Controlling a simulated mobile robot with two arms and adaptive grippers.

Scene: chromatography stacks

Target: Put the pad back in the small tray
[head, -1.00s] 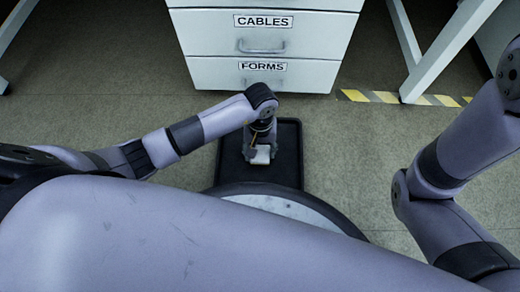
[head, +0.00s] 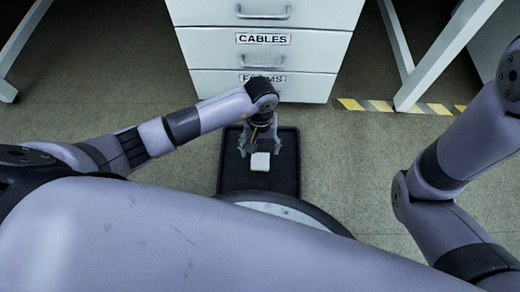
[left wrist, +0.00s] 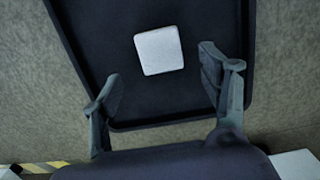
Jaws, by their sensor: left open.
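The pad (head: 260,162) is a small white square. It lies on the floor of the black tray (head: 288,175), inside the rim. My left gripper (head: 258,151) is open above the tray, just behind the pad in the head view. In the left wrist view the pad (left wrist: 158,50) lies flat beyond the fingertips of my open left gripper (left wrist: 160,75), not gripped, with bare tray floor (left wrist: 100,45) around it. My right arm shows at the right in the head view, but its gripper is out of view.
A white drawer cabinet (head: 262,60) with CABLES and FORMS labels stands behind the tray. White table legs (head: 440,55) stand at the right. Yellow striped tape (head: 375,105) marks the floor there. Bare floor (head: 345,150) is clear to the right of the tray.

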